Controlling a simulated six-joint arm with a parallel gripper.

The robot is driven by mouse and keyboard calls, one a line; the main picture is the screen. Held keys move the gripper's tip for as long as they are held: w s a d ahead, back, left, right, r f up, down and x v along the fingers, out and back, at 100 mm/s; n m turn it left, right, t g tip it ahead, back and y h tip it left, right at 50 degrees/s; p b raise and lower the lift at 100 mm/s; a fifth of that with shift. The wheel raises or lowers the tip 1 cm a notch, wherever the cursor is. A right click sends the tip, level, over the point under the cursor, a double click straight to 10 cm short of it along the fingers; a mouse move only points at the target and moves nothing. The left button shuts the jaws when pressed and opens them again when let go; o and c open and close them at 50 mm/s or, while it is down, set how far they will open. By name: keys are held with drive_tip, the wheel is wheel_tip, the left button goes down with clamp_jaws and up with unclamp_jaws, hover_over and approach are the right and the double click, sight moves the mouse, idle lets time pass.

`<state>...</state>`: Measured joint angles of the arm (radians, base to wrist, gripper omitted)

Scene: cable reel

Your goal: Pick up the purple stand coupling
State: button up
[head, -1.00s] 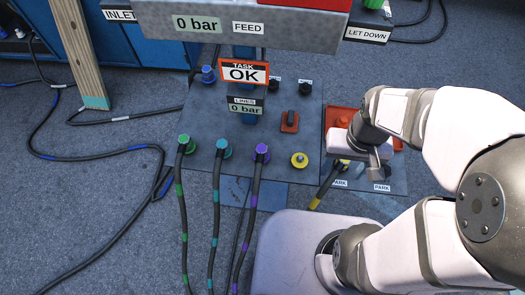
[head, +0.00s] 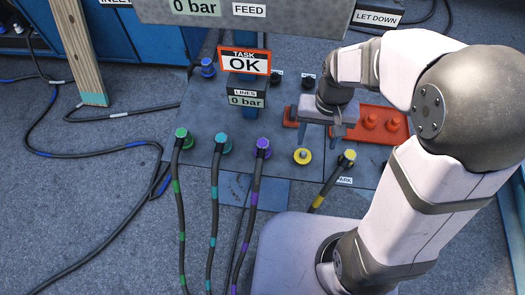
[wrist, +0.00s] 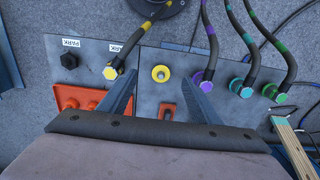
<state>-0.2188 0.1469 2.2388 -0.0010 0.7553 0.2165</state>
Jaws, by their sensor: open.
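The purple stand coupling (head: 263,146) sits on the grey panel with a dark, purple-banded hose running from it toward the bottom of the head view. It also shows in the wrist view (wrist: 197,77), close beside the right fingertip in the picture and partly covered by that finger. My gripper (head: 320,138) is open and empty over the panel, to the right of the purple coupling in the head view. In the wrist view my gripper's fingertips (wrist: 166,76) frame a yellow round fitting (wrist: 161,73), with the purple coupling at the right edge of the gap.
Teal (head: 223,144) and green (head: 183,138) couplings with hoses stand left of the purple one. A yellow-banded hose coupling (head: 347,158) stands at the right, near a red block (head: 371,122). A post with signs (head: 243,60) rises behind the couplings.

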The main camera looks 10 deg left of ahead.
drive_tip(key=b, duration=0.6)
hover_over(262, 143)
drive_tip(key=f, duration=1.1)
drive_tip(key=shift+d+f, duration=0.2)
drive_tip(key=shift+d, duration=0.1)
drive_tip(key=shift+s+a+f+p, duration=0.1)
drive_tip(key=shift+f+p, duration=0.15)
drive_tip(key=shift+f, duration=1.55)
drive_tip(key=shift+a+f+p, duration=0.1)
drive_tip(key=shift+f+p, duration=0.15)
drive_tip(key=shift+f, duration=1.55)
drive_tip(key=c, duration=1.2)
